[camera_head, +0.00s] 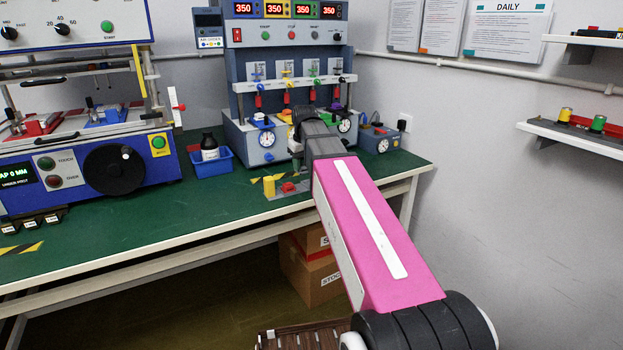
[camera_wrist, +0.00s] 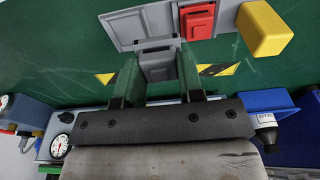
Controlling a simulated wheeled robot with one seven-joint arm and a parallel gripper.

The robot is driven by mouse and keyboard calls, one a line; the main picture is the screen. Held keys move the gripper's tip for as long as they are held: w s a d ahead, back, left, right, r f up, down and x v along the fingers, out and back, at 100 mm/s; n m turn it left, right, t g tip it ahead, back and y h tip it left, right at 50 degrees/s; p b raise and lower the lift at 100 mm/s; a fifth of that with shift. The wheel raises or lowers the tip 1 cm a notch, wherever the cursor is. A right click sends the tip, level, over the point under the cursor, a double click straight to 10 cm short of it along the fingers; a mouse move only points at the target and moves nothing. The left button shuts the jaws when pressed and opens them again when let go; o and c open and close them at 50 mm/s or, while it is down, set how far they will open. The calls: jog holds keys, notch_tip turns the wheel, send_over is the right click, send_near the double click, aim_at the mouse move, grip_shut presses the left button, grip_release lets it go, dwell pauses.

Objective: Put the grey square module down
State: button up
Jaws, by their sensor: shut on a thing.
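My gripper (camera_wrist: 156,68) is shut on the grey square module (camera_wrist: 157,65), which sits between its two green fingers in the wrist view. The module lies close to the near edge of a grey fixture plate (camera_wrist: 118,25); I cannot tell whether it touches the plate or hangs above it. A red module (camera_wrist: 199,19) sits on the plate to the right of the gripper. In the head view my arm hides most of my gripper and the grey module. The red module also shows there (camera_head: 289,187).
A yellow block (camera_wrist: 263,28) stands at the plate's right in the wrist view. A blue bin with a dark bottle (camera_head: 209,147) is to the left in the head view. The test rig (camera_head: 262,140) stands behind. The green bench (camera_head: 130,225) is clear in front.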

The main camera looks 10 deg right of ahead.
jog(key=w+d+f, duration=0.1)
jog(key=d, duration=0.1)
jog(key=w+d+f, duration=0.2)
jog(key=shift+f, duration=1.95)
jog(key=shift+f, duration=0.1)
jog(key=o, duration=0.9)
jog(key=r, duration=0.4)
jog(key=s+r, duration=0.1)
jog(key=r, duration=0.7)
jog(key=shift+s+d+r, duration=0.1)
jog(key=shift+s+d, duration=0.1)
jog(key=shift+s, duration=0.05)
